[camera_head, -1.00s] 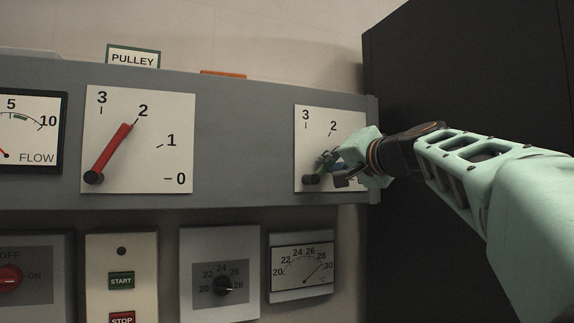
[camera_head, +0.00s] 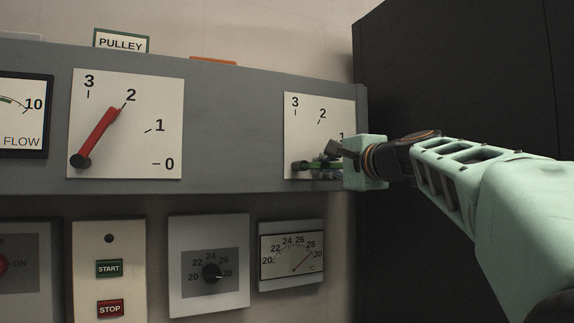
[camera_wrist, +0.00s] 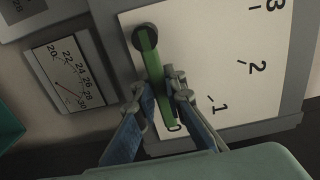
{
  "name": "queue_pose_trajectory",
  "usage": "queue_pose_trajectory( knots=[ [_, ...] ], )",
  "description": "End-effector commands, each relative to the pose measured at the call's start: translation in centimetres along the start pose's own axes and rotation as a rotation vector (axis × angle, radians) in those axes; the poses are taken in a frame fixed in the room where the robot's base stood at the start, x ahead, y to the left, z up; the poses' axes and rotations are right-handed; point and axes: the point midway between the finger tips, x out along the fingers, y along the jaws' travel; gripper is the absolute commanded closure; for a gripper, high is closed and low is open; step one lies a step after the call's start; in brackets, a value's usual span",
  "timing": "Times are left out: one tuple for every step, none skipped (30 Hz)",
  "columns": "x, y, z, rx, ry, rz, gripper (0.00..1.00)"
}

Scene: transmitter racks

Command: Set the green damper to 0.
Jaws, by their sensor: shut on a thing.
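The green damper lever (camera_wrist: 152,65) pivots on a dark round hub (camera_wrist: 145,36) on a white dial plate (camera_wrist: 215,50) marked 3, 2, 1 and 0. In the wrist view the lever's free end lies over or right beside the 0 mark (camera_wrist: 173,127). My gripper (camera_wrist: 166,82) is shut on the lever, one finger on each side of it. In the head view the lever (camera_head: 314,164) points right, nearly level, and my gripper (camera_head: 333,162) covers its end. The 0 mark is hidden there.
A red lever (camera_head: 100,136) on a similar dial points near 2. Below are a START button (camera_head: 109,268), a STOP button (camera_head: 110,309), a knob (camera_head: 212,272) and a temperature gauge (camera_head: 291,254). A dark cabinet (camera_head: 460,80) stands close behind my arm on the right.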

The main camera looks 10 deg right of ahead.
Motion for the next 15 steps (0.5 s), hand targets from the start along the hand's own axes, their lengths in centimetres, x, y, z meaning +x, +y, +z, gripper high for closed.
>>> queue_pose_trajectory(
  knots=[
    [0.01, 0.06, 0.04, 0.012, -0.001, 0.0, 1.0],
    [0.01, 0.09, 0.04, 0.018, -0.001, 0.0, 1.0],
    [0.01, 0.12, 0.04, 0.023, -0.001, 0.0, 1.0],
    [0.01, 0.14, 0.04, 0.027, -0.001, 0.0, 1.0],
    [0.01, 0.15, 0.04, 0.03, -0.001, 0.0, 1.0],
    [0.01, 0.16, 0.03, 0.033, 0.0, 0.0, 1.0],
    [0.01, 0.17, 0.03, 0.034, 0.0, 0.0, 1.0],
    [0.01, 0.18, 0.03, 0.036, 0.0, 0.0, 1.0],
    [0.01, 0.18, 0.03, 0.037, 0.0, 0.0, 1.0],
    [0.01, 0.19, 0.03, 0.037, 0.0, 0.0, 1.0],
    [0.01, 0.19, 0.03, 0.037, 0.0, 0.0, 1.0],
    [0.01, 0.19, 0.03, 0.038, -0.001, 0.0, 1.0],
    [0.01, 0.2, 0.03, 0.038, -0.001, 0.0, 1.0],
    [0.01, 0.2, 0.03, 0.038, -0.001, 0.0, 1.0],
    [0.02, 0.2, 0.03, 0.038, -0.001, 0.0, 1.0]
  ],
)
